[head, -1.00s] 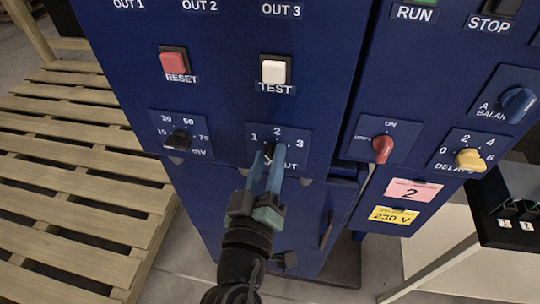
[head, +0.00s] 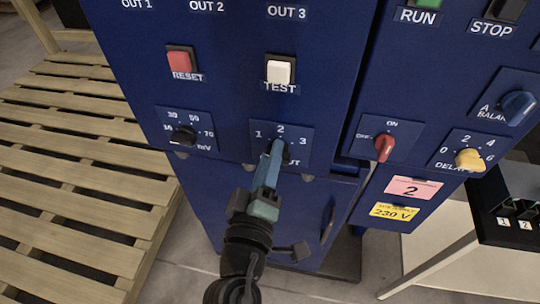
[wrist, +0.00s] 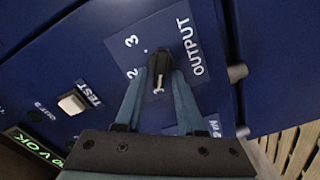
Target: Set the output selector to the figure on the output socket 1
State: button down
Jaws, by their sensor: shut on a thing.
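The output selector (head: 285,156) is a black knob on a blue plate marked 1, 2 and 3 on the blue cabinet. It also shows in the wrist view (wrist: 160,62). My gripper (head: 273,153) is shut on this knob, with a blue finger on each side in the wrist view (wrist: 158,85). A white mark on the knob points down in the wrist view, between the fingers. The fingers partly hide the plate, so I cannot tell the exact setting. The label OUT 1 (head: 137,4) is at the top edge; no figure for its socket is in view.
A pink plate reads 2 (head: 412,189).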

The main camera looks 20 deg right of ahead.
jog(key=shift+f, duration=0.1)
jog(key=c, duration=0.8)
grip_release()
jog(key=shift+s, duration=0.1)
jog(key=b+v, duration=0.3)
jog(key=v, duration=0.9)
jog(key=shift+s+a, duration=0.25)
jog(key=shift+s, duration=0.05)
